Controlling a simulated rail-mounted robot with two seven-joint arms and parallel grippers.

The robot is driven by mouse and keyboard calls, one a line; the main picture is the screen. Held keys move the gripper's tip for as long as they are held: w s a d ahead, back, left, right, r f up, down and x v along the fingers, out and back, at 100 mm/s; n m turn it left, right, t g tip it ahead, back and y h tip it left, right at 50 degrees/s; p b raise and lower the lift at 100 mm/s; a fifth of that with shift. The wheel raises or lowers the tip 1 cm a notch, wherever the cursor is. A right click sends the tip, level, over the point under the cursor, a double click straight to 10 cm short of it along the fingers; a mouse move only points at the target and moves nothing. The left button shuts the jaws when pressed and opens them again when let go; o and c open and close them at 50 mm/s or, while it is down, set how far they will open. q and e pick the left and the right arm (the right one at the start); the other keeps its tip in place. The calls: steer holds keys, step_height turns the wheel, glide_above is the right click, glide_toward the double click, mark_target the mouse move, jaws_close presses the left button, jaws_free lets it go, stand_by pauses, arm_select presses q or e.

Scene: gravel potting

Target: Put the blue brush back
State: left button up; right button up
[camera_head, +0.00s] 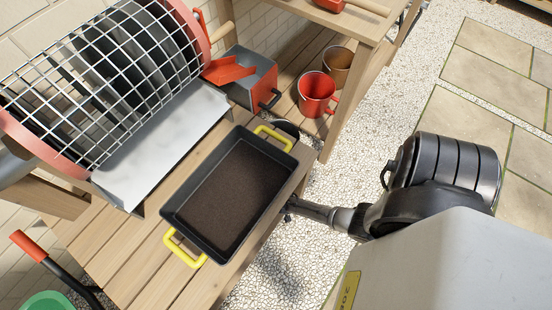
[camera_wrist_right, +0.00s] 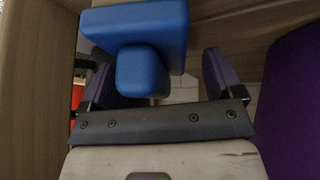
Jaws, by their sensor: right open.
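The blue brush (camera_wrist_right: 135,27) is at the top centre of the right wrist view, with a wide blue block and a rounded blue end toward the camera. My right gripper (camera_wrist_right: 157,70) is open, with one finger on each side of the rounded end. A gap shows by the right finger; whether the left finger touches the brush is unclear. In the head view my right arm reaches in from the right to the bench's front edge. Its gripper and the brush are hidden there. My left gripper is in neither view.
Wooden surfaces (camera_wrist_right: 30,90) and a purple surface (camera_wrist_right: 292,95) flank the right gripper closely. On the bench (camera_head: 140,255) stand a black tray (camera_head: 175,216) with yellow handles and a wire drum (camera_head: 100,75). Red (camera_head: 316,95) and brown (camera_head: 338,66) pots stand behind.

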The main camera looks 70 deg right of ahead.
steer(key=shift+s+a, duration=0.1)
steer(key=shift+s, duration=0.2)
steer(key=p+v, duration=0.6)
steer(key=v, duration=0.4)
steer(key=shift+w+p, duration=0.1)
steer(key=shift+p, duration=0.3)
steer(key=shift+p+v, duration=0.5)
steer(key=shift+v, duration=0.55)
